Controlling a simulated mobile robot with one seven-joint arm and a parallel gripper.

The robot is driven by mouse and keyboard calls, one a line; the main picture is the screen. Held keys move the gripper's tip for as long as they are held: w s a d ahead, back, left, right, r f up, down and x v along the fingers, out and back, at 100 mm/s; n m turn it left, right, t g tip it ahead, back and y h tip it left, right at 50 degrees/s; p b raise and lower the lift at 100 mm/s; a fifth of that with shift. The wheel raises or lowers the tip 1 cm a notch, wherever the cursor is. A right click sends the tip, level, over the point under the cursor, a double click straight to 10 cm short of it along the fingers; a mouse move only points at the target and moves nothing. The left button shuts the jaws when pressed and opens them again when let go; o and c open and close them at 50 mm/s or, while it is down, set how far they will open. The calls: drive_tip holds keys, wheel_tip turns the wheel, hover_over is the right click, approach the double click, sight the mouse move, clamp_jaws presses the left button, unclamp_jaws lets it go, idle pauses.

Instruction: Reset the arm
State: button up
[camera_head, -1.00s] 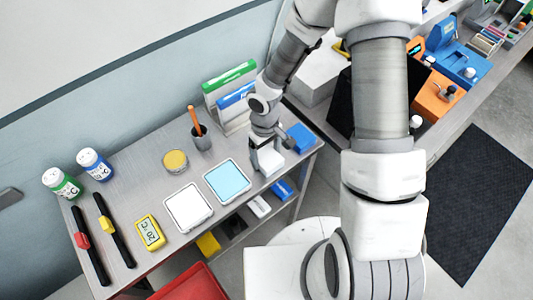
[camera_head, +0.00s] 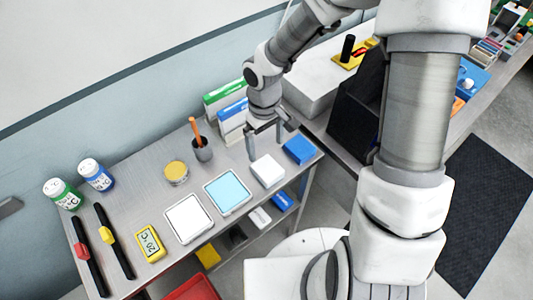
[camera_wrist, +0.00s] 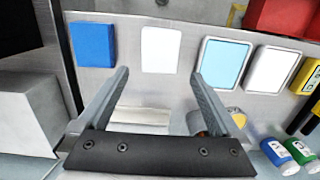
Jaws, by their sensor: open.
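My gripper (camera_head: 266,140) is open and empty above the back right part of the metal table (camera_head: 150,184). In the wrist view my gripper (camera_wrist: 162,72) shows two spread fingers with nothing between them. A white block (camera_head: 267,170) lies on the table just in front of the gripper, apart from it; it also shows in the wrist view (camera_wrist: 160,49). A blue block (camera_head: 299,149) lies to its right, near the table's right edge. My arm reaches over from the right side of the head view.
A light blue tray (camera_head: 227,191) and a white tray (camera_head: 188,218) lie left of the white block. An orange-handled cup (camera_head: 202,149) and upright boxes (camera_head: 228,100) stand behind. A white box (camera_head: 312,85) and a black panel (camera_head: 358,112) stand to the right.

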drive_tip(key=shift+r, duration=0.95)
drive_tip(key=shift+w, duration=0.1)
drive_tip(key=s+d+r+m+t+h+b, duration=0.1)
drive_tip(key=s+d+r+m, duration=0.1)
drive_tip(key=d+r, duration=0.3)
drive_tip(key=s+d+r+m+t+b, duration=0.1)
drive_tip(key=d+r+t, duration=0.15)
drive_tip(key=r, duration=0.45)
drive_tip(key=s+d+r+m+t+y+b, duration=0.1)
drive_tip(key=s+d+r+m+t, duration=0.2)
drive_tip(key=s+r, duration=0.6)
drive_tip(key=shift+s+d+m, duration=0.15)
drive_tip(key=shift+s+m, duration=0.35)
drive_tip(key=shift+s, duration=0.1)
drive_tip(key=shift+c, duration=0.2)
